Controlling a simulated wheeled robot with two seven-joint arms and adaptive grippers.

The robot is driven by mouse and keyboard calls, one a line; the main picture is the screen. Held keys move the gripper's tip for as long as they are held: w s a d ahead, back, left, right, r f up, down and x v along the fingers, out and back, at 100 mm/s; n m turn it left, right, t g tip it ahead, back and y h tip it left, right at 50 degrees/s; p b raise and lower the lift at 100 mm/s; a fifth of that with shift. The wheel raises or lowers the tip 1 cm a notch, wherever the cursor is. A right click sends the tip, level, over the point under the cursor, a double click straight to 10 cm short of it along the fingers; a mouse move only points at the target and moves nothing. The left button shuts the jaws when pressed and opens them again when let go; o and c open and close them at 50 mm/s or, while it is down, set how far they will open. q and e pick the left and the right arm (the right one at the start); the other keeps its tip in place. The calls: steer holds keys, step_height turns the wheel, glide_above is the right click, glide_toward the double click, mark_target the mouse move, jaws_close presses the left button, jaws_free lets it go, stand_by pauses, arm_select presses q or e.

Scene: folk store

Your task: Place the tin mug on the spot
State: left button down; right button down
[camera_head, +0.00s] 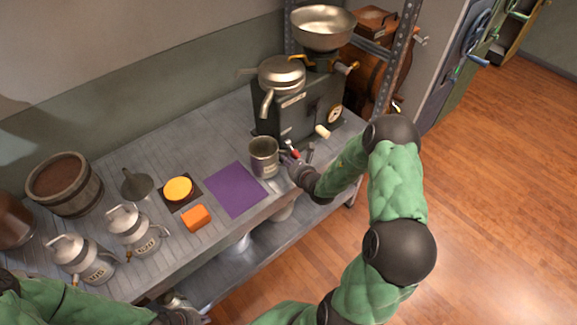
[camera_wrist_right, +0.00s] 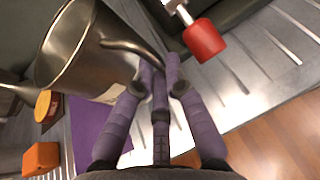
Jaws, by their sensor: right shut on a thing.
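The tin mug (camera_head: 264,157) is grey metal with an open top, near the bench's front edge, just right of the flat purple square (camera_head: 235,189). My right gripper (camera_head: 289,160) is shut on the mug's handle (camera_wrist_right: 135,48) from the right. In the right wrist view the mug (camera_wrist_right: 80,50) is at upper left and the fingers (camera_wrist_right: 160,75) close around its handle. The purple square (camera_wrist_right: 95,125) shows below the mug there. I cannot tell whether the mug's base touches the bench.
A machine (camera_head: 298,110) with a metal bowl stands behind the mug. A red-tipped tap (camera_wrist_right: 205,38) is close to my right fingers. Left of the square are an orange block (camera_head: 196,217), a yellow disc (camera_head: 178,189), metal jugs (camera_head: 132,230) and a wooden bucket (camera_head: 65,186).

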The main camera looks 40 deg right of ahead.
steer(key=shift+f, duration=0.65)
arm_select(q)
steer(key=shift+f, duration=0.35)
arm_select(e)
steer(key=shift+r, duration=0.15)
steer(key=c, duration=1.6)
jaws_free()
steer(key=shift+f, duration=0.2)
